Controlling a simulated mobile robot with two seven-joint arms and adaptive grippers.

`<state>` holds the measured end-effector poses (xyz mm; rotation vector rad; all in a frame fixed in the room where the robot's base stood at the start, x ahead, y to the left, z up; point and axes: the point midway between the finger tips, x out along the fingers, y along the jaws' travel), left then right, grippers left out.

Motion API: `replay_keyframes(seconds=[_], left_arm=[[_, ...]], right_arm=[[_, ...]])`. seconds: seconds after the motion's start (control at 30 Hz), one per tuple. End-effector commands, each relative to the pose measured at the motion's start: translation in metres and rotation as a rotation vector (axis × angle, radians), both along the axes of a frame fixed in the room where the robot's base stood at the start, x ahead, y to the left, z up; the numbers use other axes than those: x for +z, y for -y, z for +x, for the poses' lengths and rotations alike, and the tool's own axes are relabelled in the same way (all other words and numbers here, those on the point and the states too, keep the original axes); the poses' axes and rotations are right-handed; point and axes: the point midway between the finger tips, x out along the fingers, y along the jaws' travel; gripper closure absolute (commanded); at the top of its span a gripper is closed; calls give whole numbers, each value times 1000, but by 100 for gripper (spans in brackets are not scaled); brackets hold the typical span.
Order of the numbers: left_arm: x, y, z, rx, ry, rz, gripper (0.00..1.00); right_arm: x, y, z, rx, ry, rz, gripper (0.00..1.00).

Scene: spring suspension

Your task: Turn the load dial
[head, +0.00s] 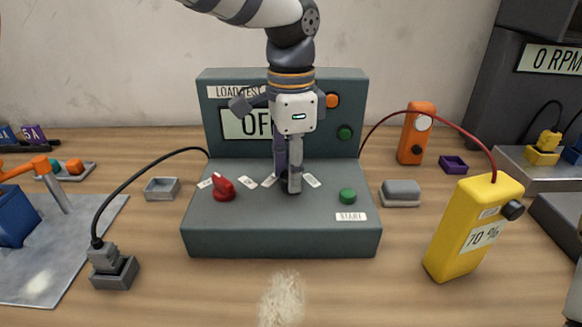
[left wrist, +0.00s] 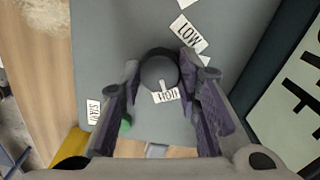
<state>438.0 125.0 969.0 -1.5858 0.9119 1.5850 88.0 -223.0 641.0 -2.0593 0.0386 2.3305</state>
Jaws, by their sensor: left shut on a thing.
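The load dial (left wrist: 158,70) is a round dark knob on the top of a grey-green test box (head: 283,242). My left gripper (head: 288,188) reaches down from above, its fingers on both sides of the dial, shut on it. In the head view the fingers hide most of the dial. In the left wrist view a small pale mark shows at the dial's edge, beside the HIGH label (left wrist: 166,96). The LOW label (left wrist: 187,34) lies farther round. The display (head: 240,124) is partly covered by my gripper; "OF" is readable.
A red knob (head: 223,188) stands left of the dial and a green button (head: 347,196) by START at right. A yellow meter (head: 471,230) stands right of the box, its red cable arching over. A black cable runs to a grey plug block (head: 113,272) at left.

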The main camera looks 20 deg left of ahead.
Motion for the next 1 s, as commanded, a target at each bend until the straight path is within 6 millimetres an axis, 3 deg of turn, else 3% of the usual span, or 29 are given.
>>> replay_keyframes(seconds=[0.1,0.13,0.2,0.57,0.9,1.0], left_arm=[[0,0,0,-2,0,0,97],[0,0,0,-2,0,0,65],[0,0,0,-1,0,0,49],[7,0,1,0,3,-1,49],[92,1,1,0,5,-2,49],[109,0,1,0,3,1,49]], right_arm=[[0,0,0,0,0,0,100],[0,0,0,0,0,0,100],[0,0,0,0,0,0,100],[0,0,0,0,0,0,100],[0,0,0,0,0,0,100],[0,0,0,0,0,0,100]])
